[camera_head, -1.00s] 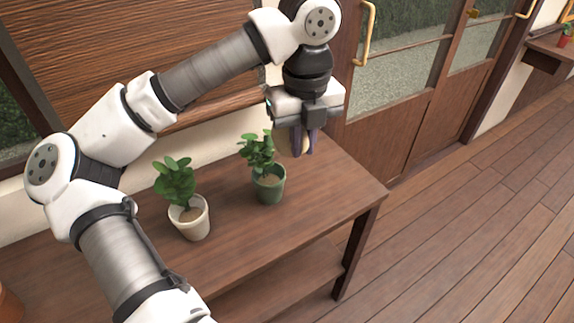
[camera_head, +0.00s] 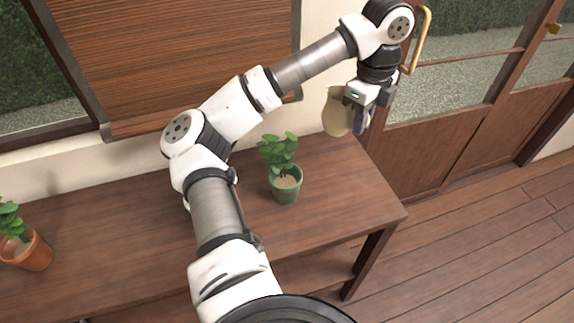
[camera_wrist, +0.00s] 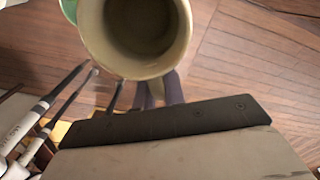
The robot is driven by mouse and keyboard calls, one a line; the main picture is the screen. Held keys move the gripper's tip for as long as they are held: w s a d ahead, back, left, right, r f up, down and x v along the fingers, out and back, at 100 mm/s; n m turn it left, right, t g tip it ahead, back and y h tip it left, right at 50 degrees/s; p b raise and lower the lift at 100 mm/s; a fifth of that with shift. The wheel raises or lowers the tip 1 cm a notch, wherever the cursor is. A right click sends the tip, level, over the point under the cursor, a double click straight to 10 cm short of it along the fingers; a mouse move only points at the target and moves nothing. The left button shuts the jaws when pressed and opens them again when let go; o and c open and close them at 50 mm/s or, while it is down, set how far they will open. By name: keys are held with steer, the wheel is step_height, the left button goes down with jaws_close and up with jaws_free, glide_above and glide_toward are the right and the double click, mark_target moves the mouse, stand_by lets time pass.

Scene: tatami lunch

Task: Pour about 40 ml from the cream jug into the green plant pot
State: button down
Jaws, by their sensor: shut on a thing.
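The cream jug (camera_head: 336,112) is held in the air above the right end of the wooden table (camera_head: 345,190). My gripper (camera_head: 361,122) is shut on it at its right side. In the wrist view the jug (camera_wrist: 180,45) shows its open mouth and dark inside; I cannot tell the liquid level. The green plant pot (camera_head: 287,191), with a leafy plant, stands upright on the table, below and left of the jug, clearly apart from it. A green edge (camera_wrist: 68,10) shows behind the jug in the wrist view, perhaps that pot.
A terracotta pot (camera_head: 30,252) with a plant stands at the table's left. My arm crosses the middle of the table and hides part of it. Pen-like sticks (camera_wrist: 35,125) show at lower left in the wrist view. Sliding doors (camera_head: 440,110) stand behind, wooden floor (camera_head: 470,260) at right.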

steer(key=w+a+f+n+p, duration=0.1)
steer(key=w+f+n+p, duration=0.1)
steer(key=f+n, duration=0.2)
steer(key=w+a+f+n+p, duration=0.1)
steer(key=w+f+n+p, duration=0.1)
steer(key=f+n, duration=0.3)
steer(key=w+f+n+p, duration=0.2)
steer(key=f+n, duration=0.3)
steer(key=shift+w+a+f+n+p, duration=0.2)
steer(key=shift+w+a+n+p, duration=0.1)
steer(key=shift+w+a, duration=0.1)
steer(key=shift+s+a+f+n, duration=0.15)
steer(key=shift+f+n, duration=0.35)
steer(key=shift+f, duration=0.3)
steer(key=shift+r, duration=0.1)
